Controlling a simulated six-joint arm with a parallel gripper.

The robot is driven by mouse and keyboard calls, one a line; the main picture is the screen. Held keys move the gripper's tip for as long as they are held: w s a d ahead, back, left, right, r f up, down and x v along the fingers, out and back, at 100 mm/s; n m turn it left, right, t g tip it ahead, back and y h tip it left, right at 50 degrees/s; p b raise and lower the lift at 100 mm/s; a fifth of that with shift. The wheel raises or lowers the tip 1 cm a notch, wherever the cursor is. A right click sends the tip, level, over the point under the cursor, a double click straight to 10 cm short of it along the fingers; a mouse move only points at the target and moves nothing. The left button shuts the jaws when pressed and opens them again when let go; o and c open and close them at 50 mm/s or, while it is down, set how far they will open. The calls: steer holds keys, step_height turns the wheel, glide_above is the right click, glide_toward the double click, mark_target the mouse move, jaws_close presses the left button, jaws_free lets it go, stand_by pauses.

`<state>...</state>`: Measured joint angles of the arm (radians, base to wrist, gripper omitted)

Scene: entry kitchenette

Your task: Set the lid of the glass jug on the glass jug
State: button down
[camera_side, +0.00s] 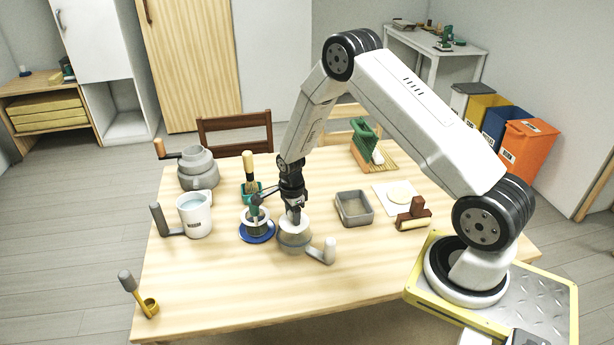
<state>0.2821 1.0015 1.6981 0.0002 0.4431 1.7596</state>
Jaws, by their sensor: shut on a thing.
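The glass jug (293,244) stands near the middle of the wooden table, a see-through grey vessel with a pale handle (327,252) pointing right. Its white round lid (296,225) is at the jug's mouth, directly under my gripper (293,217). My gripper points down and is shut on the lid, from above. The lid looks roughly level. I cannot tell whether it rests on the rim or hangs just above it. My fingers hide the lid's top.
Close on the left, a cup (256,219) stands on a blue saucer (258,238). A grey square tray (354,209) is to the right. The table's front (230,285) is mostly clear.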

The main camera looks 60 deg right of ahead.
stand_by(0.3)
steer(key=shift+c, duration=0.4)
jaws_free()
steer(key=shift+r, duration=3.85)
steer(key=shift+a+r, duration=0.1)
